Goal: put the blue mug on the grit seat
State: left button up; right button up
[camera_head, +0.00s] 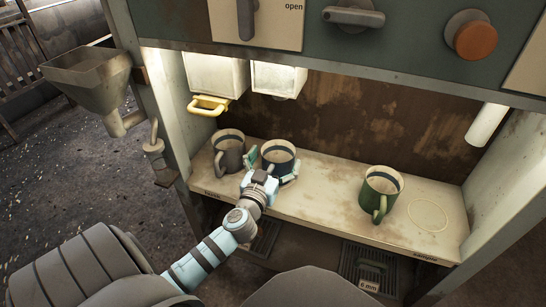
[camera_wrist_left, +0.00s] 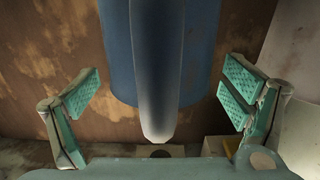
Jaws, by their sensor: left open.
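The blue mug (camera_head: 278,158) stands upright on the pale shelf between a grey mug and a green mug. My left gripper (camera_head: 271,166) is open at the mug's front, with one finger on each side of it. In the left wrist view the blue mug (camera_wrist_left: 205,60) fills the middle, its handle (camera_wrist_left: 157,75) facing the camera. The green finger pads of the left gripper (camera_wrist_left: 160,95) are spread apart, with visible gaps to the mug. An empty ring outline (camera_head: 428,215) is drawn on the shelf's right side; I cannot read whether it is the grit seat.
The grey mug (camera_head: 228,150) stands close left of the blue one. The green mug (camera_head: 380,193) stands between the blue mug and the ring. White bins (camera_head: 216,75) and a yellow handle (camera_head: 210,105) hang above the left side. Cabinet walls bound both ends.

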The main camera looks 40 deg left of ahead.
pick_arm(q)
jog(key=v, duration=0.6)
jog(key=shift+s+d+f, duration=0.1)
jog(key=shift+s+d, duration=0.05)
jog(key=shift+s, duration=0.15)
jog(key=v, duration=0.5)
jog(key=s+f+m+g+h, duration=0.1)
jog(key=s+f+g, duration=0.2)
jog(key=f, duration=0.6)
jog(key=s+d+f+g, duration=0.1)
jog(key=s+f+g, duration=0.25)
jog(key=f, duration=0.45)
jog(key=s+f+m+g+h, duration=0.1)
jog(key=s+f+g, duration=0.15)
jog(key=f, duration=0.65)
jog(key=s+d+f+m+g+h, duration=0.2)
jog(key=s+d+f+g+h, duration=0.1)
jog(key=s+d+f, duration=0.4)
jog(key=shift+s+d+f+g+b, duration=0.25)
jog(key=shift+d+f+g+b, duration=0.1)
jog(key=shift+f+g, duration=0.5)
pick_arm(e)
jog(key=shift+w+a+r, duration=0.1)
jog(key=shift+w+r, duration=0.15)
jog(key=shift+r, duration=0.4)
